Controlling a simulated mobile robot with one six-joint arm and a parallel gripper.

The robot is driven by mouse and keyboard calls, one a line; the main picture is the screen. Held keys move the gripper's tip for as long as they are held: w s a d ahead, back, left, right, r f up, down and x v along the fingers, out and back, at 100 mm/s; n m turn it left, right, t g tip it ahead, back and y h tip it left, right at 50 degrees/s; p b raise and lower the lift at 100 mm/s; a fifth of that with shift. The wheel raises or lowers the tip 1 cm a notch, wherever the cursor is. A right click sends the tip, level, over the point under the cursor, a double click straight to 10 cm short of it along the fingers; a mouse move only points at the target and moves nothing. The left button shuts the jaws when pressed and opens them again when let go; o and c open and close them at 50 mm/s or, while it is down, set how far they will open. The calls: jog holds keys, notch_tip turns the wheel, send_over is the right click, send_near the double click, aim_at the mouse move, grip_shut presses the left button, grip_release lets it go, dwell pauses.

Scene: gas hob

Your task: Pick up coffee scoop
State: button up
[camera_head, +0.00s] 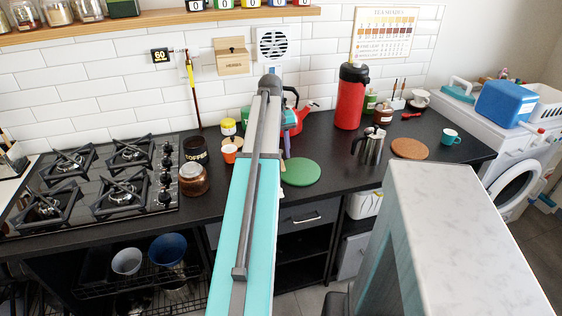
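I cannot pick out the coffee scoop with certainty. A small red item (411,115) lies on the black counter at the back right, in front of a white cup-like dripper (420,97); it could be a scoop, but it is too small to tell. A black canister marked as coffee (195,150) stands right of the hob, with a brown-filled glass jar (194,180) in front of it. My teal and grey arm rises through the middle of the view over the counter. My gripper does not show; the arm's far end hides that area.
The gas hob (97,178) fills the counter's left. Behind my arm stand a red and teal kettle (294,120) and small pots. A green mat (300,172), steel jug (371,146), red flask (350,98), cork mat (409,149) and teal mug (449,137) are rightward. A marble-topped block (453,240) stands front right.

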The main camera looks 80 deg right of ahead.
aim_at(282, 166)
jog(key=shift+s+d+f+b, duration=0.1)
jog(key=shift+s+f+b, duration=0.1)
jog(key=shift+f+b, duration=0.7)
jog(key=shift+s+d+f+b, duration=0.1)
jog(key=shift+s+f+b, duration=0.05)
jog(key=shift+f+b, duration=1.45)
jog(key=shift+f, duration=0.05)
grip_shut()
